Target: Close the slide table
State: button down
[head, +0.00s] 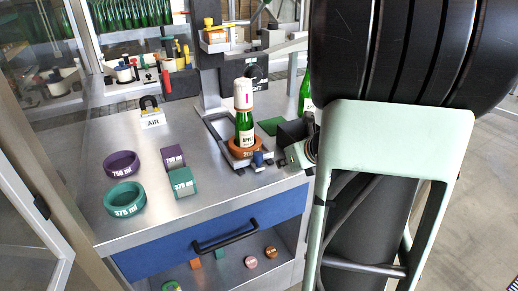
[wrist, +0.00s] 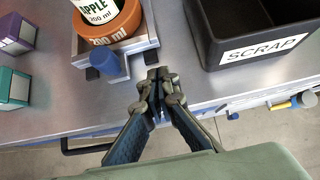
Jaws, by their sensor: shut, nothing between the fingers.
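The slide table is a grey metal carriage, seen in the head view (head: 266,165) and in the wrist view (wrist: 146,28). An orange ring marked 200 ml (head: 243,148) on the carriage holds an upright green bottle (head: 244,128) with a pale capped neck. My gripper (wrist: 159,74) is shut and empty, its tips to the right of the blue block, apart from it in the picture. My arm hides part of the bench's right side in the head view.
A black SCRAP bin (wrist: 257,31) stands right of the slide table. Purple (head: 122,164) and teal (head: 125,200) rings and matching blocks lie on the left of the bench. A blue drawer (head: 205,232) with a black handle is below. The bench front centre is clear.

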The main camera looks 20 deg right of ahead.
aim_at(272, 153)
jog(key=shift+w+r, duration=0.15)
jog(key=shift+w, duration=1.75)
jog(key=shift+w, duration=0.1)
jog(key=shift+w+a+p, duration=0.1)
jog(key=shift+w+p, duration=0.2)
jog(key=shift+w, duration=0.3)
jog(key=w+p, duration=0.1)
jog(key=w, duration=0.5)
jog(key=w+p, duration=0.2)
jog(key=w, duration=0.4)
jog(key=w+p, duration=0.2)
jog(key=w, duration=0.4)
jog(key=shift+w+a, duration=0.35)
jog(key=shift+w, duration=0.25)
jog(key=shift+r, duration=0.1)
